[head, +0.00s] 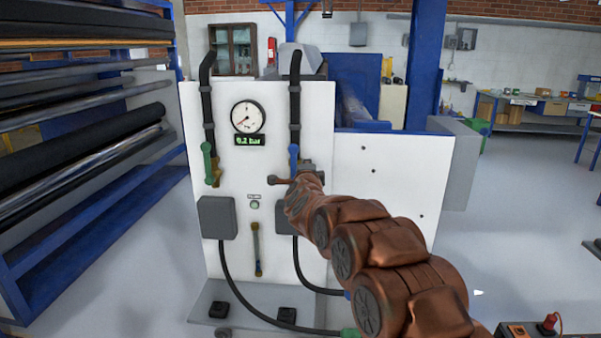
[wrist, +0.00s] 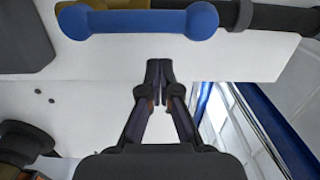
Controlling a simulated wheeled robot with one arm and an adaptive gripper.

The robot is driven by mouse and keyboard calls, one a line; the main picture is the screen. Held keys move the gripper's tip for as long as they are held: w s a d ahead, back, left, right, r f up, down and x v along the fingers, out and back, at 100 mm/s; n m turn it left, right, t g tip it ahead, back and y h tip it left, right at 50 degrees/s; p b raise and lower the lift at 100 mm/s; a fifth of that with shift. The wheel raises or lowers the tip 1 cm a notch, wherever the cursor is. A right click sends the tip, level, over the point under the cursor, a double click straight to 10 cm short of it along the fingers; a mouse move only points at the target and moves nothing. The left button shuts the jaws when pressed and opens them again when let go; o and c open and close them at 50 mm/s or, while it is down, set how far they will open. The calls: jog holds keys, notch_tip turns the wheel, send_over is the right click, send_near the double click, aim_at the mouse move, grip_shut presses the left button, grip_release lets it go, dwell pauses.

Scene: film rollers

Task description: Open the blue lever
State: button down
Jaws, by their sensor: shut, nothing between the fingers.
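The blue lever (head: 293,157) hangs upright, along the black pipe on the right side of the white panel. In the wrist view the blue lever (wrist: 140,23) lies across the top, with a round knob at each end and its brass fitting partly showing behind it. My gripper (head: 272,180) is at the lever's lower end in the head view. In the wrist view my gripper (wrist: 158,66) has its fingertips together and empty, with a gap in the picture between them and the lever. I cannot tell whether they touch it.
A green lever (head: 207,162) hangs on the left pipe. A gauge (head: 248,117) sits above a display (head: 250,140) reading 0.2 bar. Two grey boxes, a small button (head: 255,204) and a lower lever (head: 257,248) are on the panel. A rack of rollers (head: 80,150) stands left.

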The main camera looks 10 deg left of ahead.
jog(key=s+d+b, duration=0.2)
jog(key=s+b, duration=0.2)
jog(key=s, duration=0.6)
jog(key=shift+s, duration=0.15)
jog(key=shift+d, duration=0.15)
jog(key=s+d+f+n+g+y+p, duration=0.1)
jog(key=s+d+f+n+g, duration=0.2)
jog(key=s, duration=0.4)
jog(key=s+d+f+n+g+y, duration=0.1)
jog(key=s+d+f+n+g, duration=0.1)
jog(key=s+f+n+g, duration=0.45)
jog(key=s+d+f+n+g+y+p, duration=0.1)
jog(key=s+d+f+n, duration=0.1)
jog(key=s, duration=0.7)
jog(key=s+d+f+n+g+h, duration=0.1)
jog(key=s+d, duration=0.4)
jog(key=s, duration=0.6)
jog(key=s+d+f+n+g+h, duration=0.1)
jog(key=s+d+f+g, duration=0.3)
jog(key=s, duration=0.7)
jog(key=s+d+f+n+g+h, duration=0.2)
jog(key=s+d, duration=0.5)
jog(key=s, duration=0.5)
jog(key=shift+d+f+n+g, duration=0.3)
jog(key=shift+f+n+g, duration=0.25)
jog(key=shift+g, duration=0.6)
